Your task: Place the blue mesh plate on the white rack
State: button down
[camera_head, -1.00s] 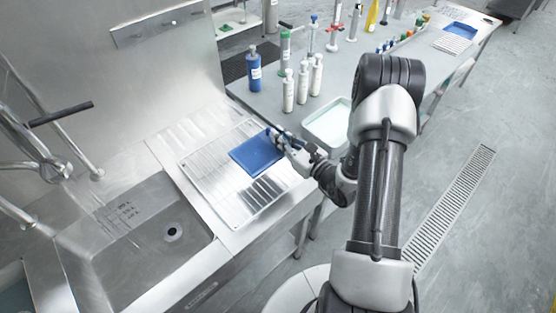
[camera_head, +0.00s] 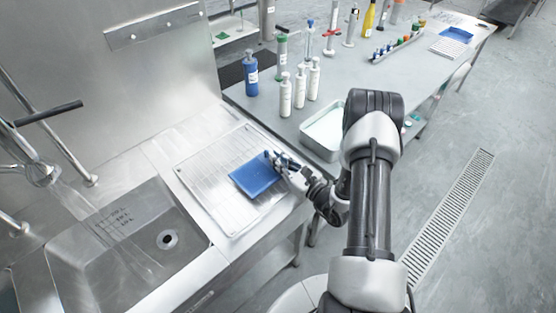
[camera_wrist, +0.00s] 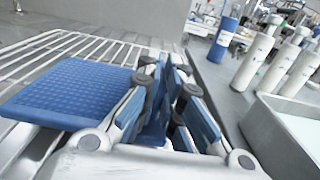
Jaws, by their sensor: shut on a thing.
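The blue mesh plate (camera_head: 254,175) is a flat blue square over the white rack (camera_head: 228,212), which lies on the steel counter beside the sink. My gripper (camera_head: 278,160) is at the plate's right edge and shut on it. In the wrist view the plate (camera_wrist: 70,92) extends left from my gripper (camera_wrist: 165,95), low over the bars of the rack (camera_wrist: 100,48). I cannot tell whether the plate touches the bars.
The sink (camera_head: 125,240) is left of the rack. A blue bottle (camera_head: 251,75), white bottles (camera_head: 300,88) and a white tray (camera_head: 325,130) stand on the grey table behind. Another blue plate (camera_head: 457,35) lies at the far right. The rack is clear around the held plate.

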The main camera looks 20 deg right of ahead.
jog(key=c, duration=1.8)
grip_release()
jog(key=shift+f, duration=0.1)
jog(key=shift+o, duration=0.2)
